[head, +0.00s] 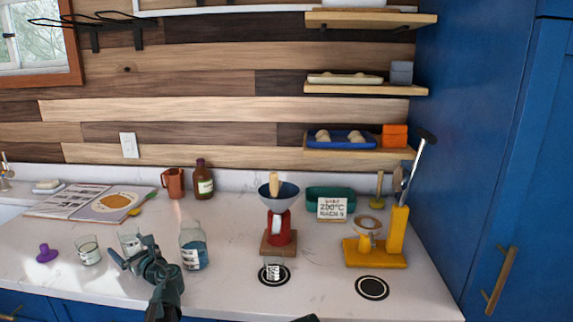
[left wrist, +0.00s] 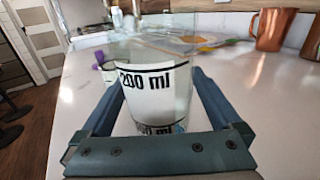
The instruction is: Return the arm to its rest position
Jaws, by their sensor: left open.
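My left gripper (head: 131,252) is low over the white counter at the left of the head view, with its fingers spread. A clear glass (head: 129,237) stands just beyond and between its fingertips. In the left wrist view this glass (left wrist: 155,95) fills the space between the two fingers of the gripper (left wrist: 155,110) and bears a "200 ml" mark. The fingers are open around its near side; whether they touch it I cannot tell. The glass stands upright on the counter. My right gripper does not show; only a dark sliver is at the bottom edge.
A second glass (head: 88,251) and a purple object (head: 46,253) stand left of the gripper. A jar of blue liquid (head: 193,252) is close on its right. A red coffee stand (head: 279,230) and yellow stand (head: 375,258) are farther right. Counter ahead is partly clear.

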